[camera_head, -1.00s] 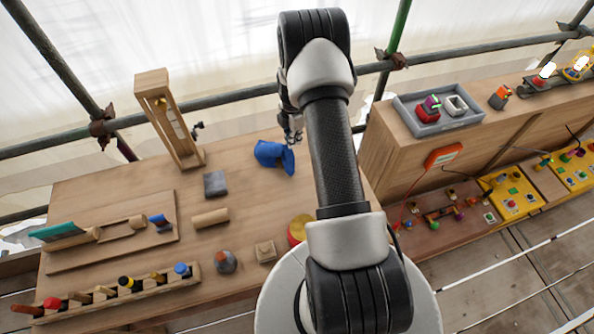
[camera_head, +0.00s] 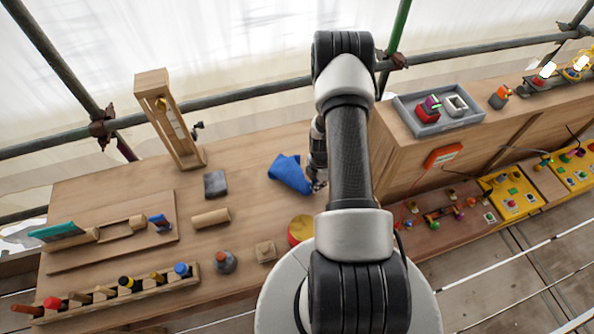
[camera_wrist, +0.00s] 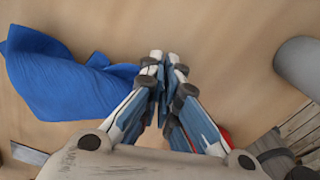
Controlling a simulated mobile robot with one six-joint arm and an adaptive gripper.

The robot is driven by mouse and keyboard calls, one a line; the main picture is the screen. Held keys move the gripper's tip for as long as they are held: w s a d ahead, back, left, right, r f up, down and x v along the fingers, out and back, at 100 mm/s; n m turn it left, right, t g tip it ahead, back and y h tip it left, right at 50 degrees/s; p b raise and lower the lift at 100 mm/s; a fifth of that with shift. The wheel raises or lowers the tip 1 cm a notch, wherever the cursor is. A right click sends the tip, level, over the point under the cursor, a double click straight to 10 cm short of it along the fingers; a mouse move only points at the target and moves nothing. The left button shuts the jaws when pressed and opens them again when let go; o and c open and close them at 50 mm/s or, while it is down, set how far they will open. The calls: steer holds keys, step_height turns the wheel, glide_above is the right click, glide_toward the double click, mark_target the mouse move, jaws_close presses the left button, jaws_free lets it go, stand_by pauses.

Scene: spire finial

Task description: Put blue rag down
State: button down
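The blue rag (camera_head: 289,173) is a crumpled cloth at the right part of the wooden workbench, left of my gripper (camera_head: 318,183). In the wrist view the rag (camera_wrist: 62,82) spreads to the left, and its narrow end runs in behind the left finger. My gripper's fingers (camera_wrist: 165,62) are nearly together, pointing at the bench top. The gripper appears shut on that end of the rag, though the fingers hide the pinch itself. The rag seems to lie at or very near the bench surface.
A dark square block (camera_head: 215,184), a wooden cylinder (camera_head: 211,218) and a round yellow-topped item (camera_head: 301,228) are nearby. A wooden frame stand (camera_head: 170,122) rises at the back left. A raised wooden cabinet (camera_head: 400,135) stands close on the right. Bare bench lies left of the rag.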

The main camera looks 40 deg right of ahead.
steer(key=shift+s+f, duration=0.25)
steer(key=shift+s, duration=0.05)
steer(key=c, duration=2.3)
jaws_free()
steer(key=o, duration=0.9)
steer(key=shift+r, duration=0.1)
